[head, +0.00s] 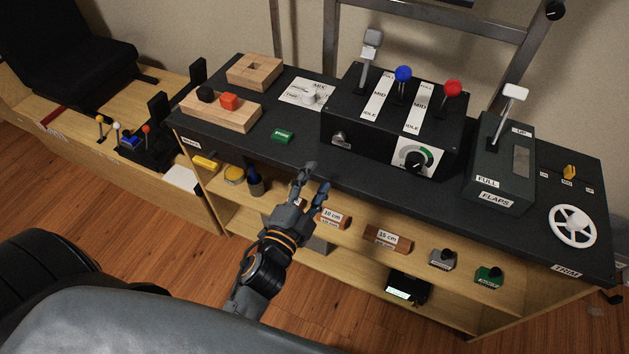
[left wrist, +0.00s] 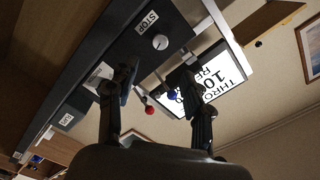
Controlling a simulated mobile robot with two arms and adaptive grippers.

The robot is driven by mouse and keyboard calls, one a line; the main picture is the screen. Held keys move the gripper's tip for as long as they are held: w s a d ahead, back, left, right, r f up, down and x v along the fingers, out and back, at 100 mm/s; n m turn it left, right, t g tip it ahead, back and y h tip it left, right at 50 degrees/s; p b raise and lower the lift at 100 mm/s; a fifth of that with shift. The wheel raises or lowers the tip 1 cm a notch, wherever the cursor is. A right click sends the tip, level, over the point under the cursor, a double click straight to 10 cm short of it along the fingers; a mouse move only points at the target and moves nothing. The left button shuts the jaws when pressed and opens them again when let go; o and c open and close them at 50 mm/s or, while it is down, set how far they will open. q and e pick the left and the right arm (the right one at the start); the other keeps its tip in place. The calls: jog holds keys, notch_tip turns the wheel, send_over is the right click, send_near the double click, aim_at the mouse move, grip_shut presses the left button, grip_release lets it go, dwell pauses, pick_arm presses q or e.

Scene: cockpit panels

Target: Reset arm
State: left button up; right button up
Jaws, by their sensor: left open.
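My left gripper (head: 312,186) is open and empty in the head view. Its two fingers are spread apart in front of the near edge of the black console top (head: 300,150). It is below and left of the throttle box (head: 375,140). In the left wrist view both fingers of the left gripper (left wrist: 160,88) show apart with nothing between them. Behind them are a red knob (left wrist: 149,109), a blue knob (left wrist: 172,94) and a lit screen (left wrist: 215,75). My right gripper shows in neither view.
The throttle box carries a blue-knobbed lever (head: 403,74) and a red-knobbed lever (head: 453,88). The flaps box (head: 500,165) and white trim wheel (head: 572,226) are to the right. Wooden blocks (head: 222,110) lie at left. Shelves below hold labelled blocks (head: 387,239).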

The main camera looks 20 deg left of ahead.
pick_arm(q)
jog(key=s+d+f+n+g, duration=0.15)
jog(key=s+f+g, duration=0.3)
jog(key=f, duration=1.15)
jog(key=s+f+n+g, duration=0.3)
jog(key=s+f+g, duration=0.15)
jog(key=f, duration=1.05)
jog(key=s+a+f+n+g, duration=0.1)
jog(key=s+a+f+g, duration=0.1)
jog(key=s+f, duration=0.4)
jog(key=s+a+f+n+g+p, duration=0.1)
jog(key=s+f, duration=0.5)
jog(key=s, duration=0.7)
jog(key=s+a+f+n+g, duration=0.3)
jog(key=s+f, duration=0.4)
jog(key=s, duration=0.3)
jog(key=shift+a+g+y, duration=0.3)
jog(key=shift+a+g, duration=0.55)
jog(key=shift+g, duration=0.15)
jog(key=shift+n, duration=0.25)
